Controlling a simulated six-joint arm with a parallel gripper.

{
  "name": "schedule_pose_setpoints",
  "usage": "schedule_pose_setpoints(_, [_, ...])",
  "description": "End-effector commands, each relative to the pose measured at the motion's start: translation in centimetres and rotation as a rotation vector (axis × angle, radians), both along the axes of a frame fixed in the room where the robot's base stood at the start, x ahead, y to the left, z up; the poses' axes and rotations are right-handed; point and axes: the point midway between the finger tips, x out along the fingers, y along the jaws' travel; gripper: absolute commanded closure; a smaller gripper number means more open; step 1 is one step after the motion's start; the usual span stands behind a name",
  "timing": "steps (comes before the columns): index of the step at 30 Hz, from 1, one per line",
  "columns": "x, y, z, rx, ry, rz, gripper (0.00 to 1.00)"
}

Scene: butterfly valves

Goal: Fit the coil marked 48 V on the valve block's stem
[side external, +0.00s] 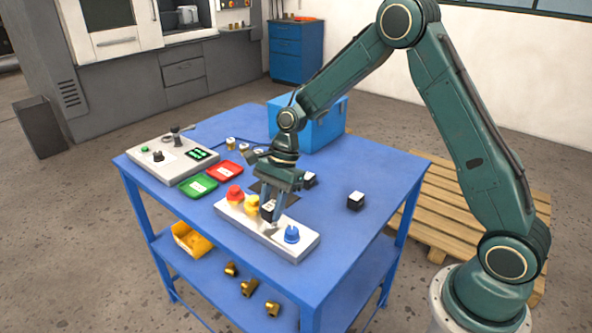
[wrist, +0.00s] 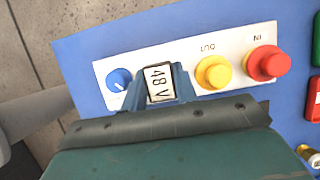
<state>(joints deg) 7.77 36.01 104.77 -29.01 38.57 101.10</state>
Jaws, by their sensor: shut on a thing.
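The coil marked 48 V (wrist: 158,84) is a small block with a white label face and dark sides. My gripper (wrist: 161,90) is shut on it, one finger on each side. In the side view my gripper (side external: 272,204) points down and holds the coil (side external: 267,211) over the white valve block (side external: 298,251), between the yellow and blue knobs. The block (wrist: 130,66) carries a red knob (wrist: 268,62) by IN, a yellow knob (wrist: 213,72) by OUT and a blue knob (wrist: 118,79). The stem is hidden; I cannot tell whether the coil touches it.
Two other dark blocks with white tops stand on the blue table, one right of my gripper (side external: 310,180), one farther right (side external: 356,201). Red (side external: 225,172) and green (side external: 198,186) trays and a grey panel (side external: 150,155) lie left. A blue box (side external: 318,125) stands behind.

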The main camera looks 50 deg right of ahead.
Motion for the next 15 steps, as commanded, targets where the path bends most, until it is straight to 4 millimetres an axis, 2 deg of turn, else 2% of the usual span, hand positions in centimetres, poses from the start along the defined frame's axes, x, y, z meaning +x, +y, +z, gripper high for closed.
schedule_pose_setpoints(15, [0.01, 0.00, -0.38, 0.000, 0.000, 0.000, 0.96])
